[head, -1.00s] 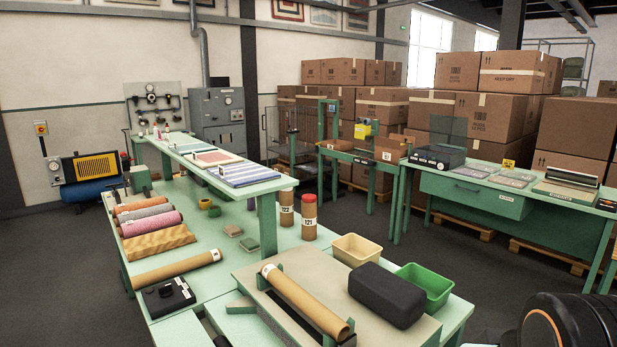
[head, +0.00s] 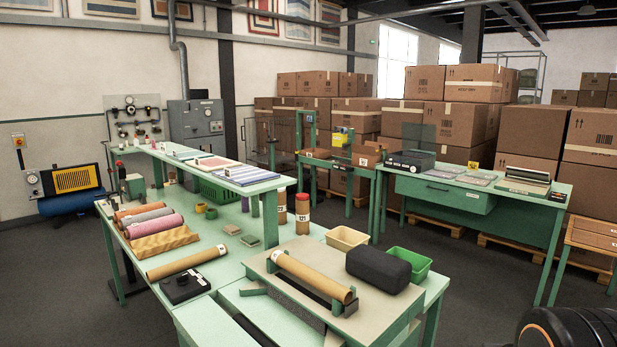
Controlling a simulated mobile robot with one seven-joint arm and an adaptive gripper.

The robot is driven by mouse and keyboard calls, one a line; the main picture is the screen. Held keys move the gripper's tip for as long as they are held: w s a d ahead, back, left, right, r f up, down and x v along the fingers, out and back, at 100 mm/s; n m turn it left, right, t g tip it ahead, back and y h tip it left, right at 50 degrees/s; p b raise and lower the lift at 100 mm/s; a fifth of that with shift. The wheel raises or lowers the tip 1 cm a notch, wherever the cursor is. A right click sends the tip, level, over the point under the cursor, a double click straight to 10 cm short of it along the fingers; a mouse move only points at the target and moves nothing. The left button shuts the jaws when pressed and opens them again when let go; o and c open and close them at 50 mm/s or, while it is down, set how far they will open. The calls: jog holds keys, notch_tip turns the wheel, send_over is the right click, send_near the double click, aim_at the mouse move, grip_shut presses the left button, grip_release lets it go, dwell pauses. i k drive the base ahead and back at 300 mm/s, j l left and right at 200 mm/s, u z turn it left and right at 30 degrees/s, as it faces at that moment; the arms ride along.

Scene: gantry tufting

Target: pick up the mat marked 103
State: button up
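No marking 103 can be read in the head view, so I cannot tell which mat bears it. Flat striped mats (head: 243,174) lie stacked on the raised green shelf, with small white labels at their edges. Rolled mats in pink (head: 155,226) and grey (head: 148,214) lie on the green bench (head: 230,262) below, beside a wavy tan piece (head: 164,243). Small flat grey pieces (head: 476,179) lie on the right-hand green table. My gripper is not in view; a dark part of my arm with an orange ring shows at the lower right.
A cardboard tube (head: 313,277) rests on a stand at the front bench, beside a black case (head: 378,269), a cream bin (head: 347,238) and a green bin (head: 411,262). Upright tubes (head: 302,214) stand behind. Boxes (head: 472,120) fill the back. Dark floor (head: 480,275) is open between the benches.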

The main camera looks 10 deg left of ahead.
aim_at(244, 175)
jog(key=k+j+z, duration=0.1)
jog(key=j, duration=0.25)
jog(key=k+j+z, duration=0.1)
jog(key=k+j, duration=0.2)
jog(key=k+j+z, duration=0.1)
jog(key=j, duration=0.3)
jog(key=k+j+z, duration=0.1)
jog(key=j, duration=0.25)
jog(key=j+z, duration=0.1)
jog(key=j, duration=0.3)
jog(key=k+j+z, duration=0.1)
jog(key=j, duration=0.3)
jog(key=k+j, duration=0.15)
jog(key=j, duration=0.2)
jog(key=k+j+z, duration=0.15)
jog(key=j, duration=0.25)
jog(key=j+z, duration=0.3)
jog(key=j, duration=1.3)
jog(key=i+j+z, duration=0.1)
jog(key=j, duration=0.3)
jog(key=j+z, duration=0.1)
jog(key=j, duration=0.3)
jog(key=i+j+z, duration=0.1)
jog(key=j, duration=0.3)
jog(key=i+j, duration=0.2)
jog(key=j, duration=0.15)
jog(key=z, duration=0.05)
